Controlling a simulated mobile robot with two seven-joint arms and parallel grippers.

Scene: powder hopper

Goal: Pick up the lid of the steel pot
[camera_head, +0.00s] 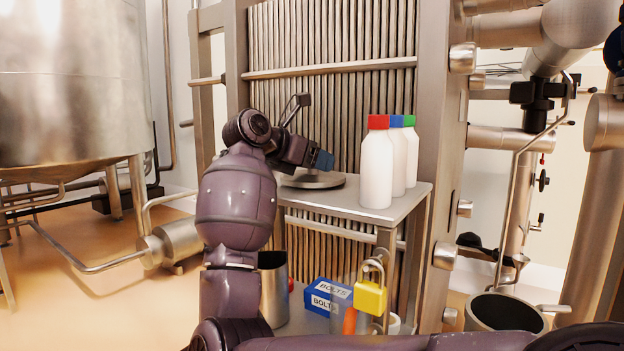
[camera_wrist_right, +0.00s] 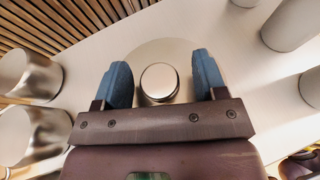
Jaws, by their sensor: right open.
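The lid (camera_head: 312,181) is a flat round metal disc lying on the upper shelf, partly hidden by my right gripper (camera_head: 322,160) in the head view. In the right wrist view the lid's pale disc (camera_wrist_right: 160,48) has a round steel knob (camera_wrist_right: 159,82) on top. My right gripper's blue fingers (camera_wrist_right: 161,80) are open, one on each side of the knob, with a gap on both sides. A steel pot (camera_head: 505,312) with a side handle stands open at the lower right. My left gripper is not in view.
Bottles with red (camera_head: 377,165), blue and green caps stand on the shelf (camera_head: 420,193) right of the lid. Below are a steel cylinder (camera_head: 273,290), a blue BOLTS box (camera_head: 325,297) and a yellow padlock (camera_head: 370,297). A ribbed plate stack (camera_head: 335,100) rises behind the shelf.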

